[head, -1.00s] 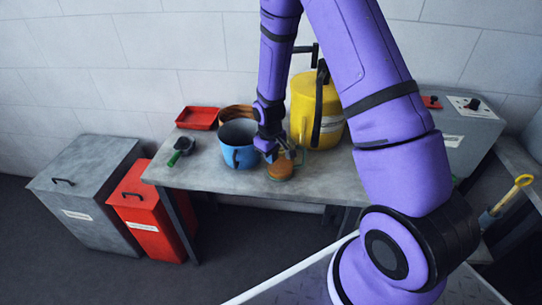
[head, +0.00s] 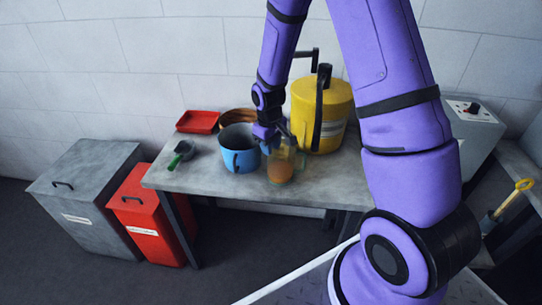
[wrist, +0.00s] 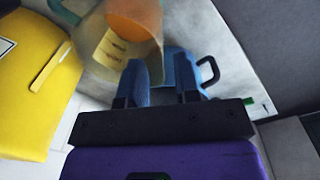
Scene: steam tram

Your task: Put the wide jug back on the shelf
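A clear jug (head: 282,170) with an orange-brown lower part is at the front of the grey table (head: 330,185), right of the blue pot. In the wrist view the jug (wrist: 117,48) lies just beyond the fingers, to the left, with pale markings and a greenish handle. My gripper (head: 281,138) is close at the jug's top in the head view. In the wrist view its two blue fingers (wrist: 165,82) are apart. The left finger overlaps the jug's near edge; whether they touch is unclear. I cannot make out a shelf.
A blue pot (head: 238,158) stands left of the jug and a yellow canister (head: 330,100) behind right. A brown bowl (head: 234,116), red tray (head: 198,121) and green-handled scoop (head: 181,152) are farther left. Grey (head: 90,195) and red (head: 150,225) bins stand left of the table.

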